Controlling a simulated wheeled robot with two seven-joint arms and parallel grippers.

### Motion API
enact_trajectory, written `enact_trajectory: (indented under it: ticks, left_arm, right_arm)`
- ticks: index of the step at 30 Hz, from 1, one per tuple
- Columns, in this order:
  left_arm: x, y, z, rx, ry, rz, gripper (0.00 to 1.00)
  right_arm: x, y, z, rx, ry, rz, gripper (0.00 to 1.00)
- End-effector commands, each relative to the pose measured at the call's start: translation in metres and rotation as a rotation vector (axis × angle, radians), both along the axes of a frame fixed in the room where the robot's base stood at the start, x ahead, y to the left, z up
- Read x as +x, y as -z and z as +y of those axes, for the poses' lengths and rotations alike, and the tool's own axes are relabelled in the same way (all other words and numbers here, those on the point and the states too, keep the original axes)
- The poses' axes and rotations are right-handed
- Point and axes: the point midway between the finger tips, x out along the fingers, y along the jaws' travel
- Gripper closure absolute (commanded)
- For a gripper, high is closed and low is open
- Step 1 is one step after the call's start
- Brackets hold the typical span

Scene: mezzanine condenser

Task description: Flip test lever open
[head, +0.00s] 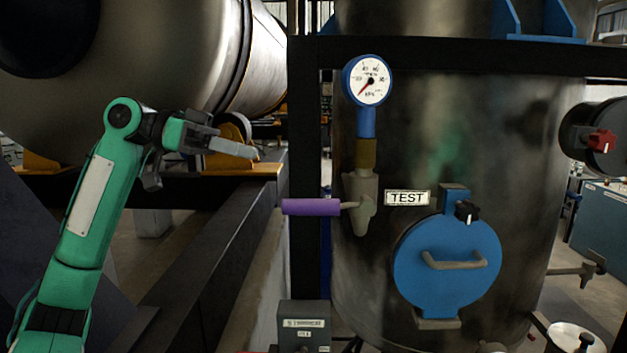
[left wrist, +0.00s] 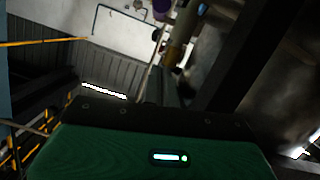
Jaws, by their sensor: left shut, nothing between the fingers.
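The test lever has a purple handle (head: 311,207) that points left, about level, from a grey valve body (head: 361,200) in the head view. A white TEST label (head: 407,198) is just right of the valve. A pressure gauge (head: 367,80) on a blue stem stands above it. My left gripper (head: 250,152) is shut and empty, up and left of the handle, and clearly apart from it in the picture. In the left wrist view a bit of purple (left wrist: 162,5) shows at the top edge, probably the handle. My right gripper is not in view.
A large steel tank (head: 450,130) stands behind the valve, with a blue round hatch (head: 447,265) at lower right. A dark upright post (head: 303,130) is behind the handle. A grey box (head: 304,322) sits below. The space between gripper and handle looks clear.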

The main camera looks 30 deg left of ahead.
Motion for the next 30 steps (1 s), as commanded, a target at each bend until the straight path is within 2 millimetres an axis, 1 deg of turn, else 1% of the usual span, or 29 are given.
enact_trajectory:
  ticks: [1, 4, 12, 16, 20, 24, 30]
  left_arm:
    - [-0.003, -0.005, 0.002, -0.003, 0.001, -0.006, 1.0]
    - [-0.005, -0.007, 0.002, -0.007, 0.004, -0.01, 1.0]
    - [-0.004, -0.007, 0.001, -0.007, 0.004, -0.008, 1.0]
    - [0.0, -0.006, -0.005, -0.006, 0.005, -0.008, 1.0]
    - [0.009, -0.003, -0.023, -0.006, 0.008, -0.005, 1.0]
    - [0.023, 0.003, -0.048, -0.006, 0.008, -0.005, 1.0]
    - [0.042, 0.012, -0.084, -0.006, 0.007, -0.006, 1.0]
  right_arm:
    - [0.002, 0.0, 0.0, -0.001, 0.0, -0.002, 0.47]
    - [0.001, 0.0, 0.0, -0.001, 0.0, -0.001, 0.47]
    - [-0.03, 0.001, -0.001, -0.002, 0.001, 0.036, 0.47]
    - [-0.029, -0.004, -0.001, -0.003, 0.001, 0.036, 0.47]
    - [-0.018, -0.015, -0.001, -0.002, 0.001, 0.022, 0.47]
    - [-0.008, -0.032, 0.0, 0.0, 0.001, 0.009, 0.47]
    - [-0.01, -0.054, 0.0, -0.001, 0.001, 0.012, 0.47]
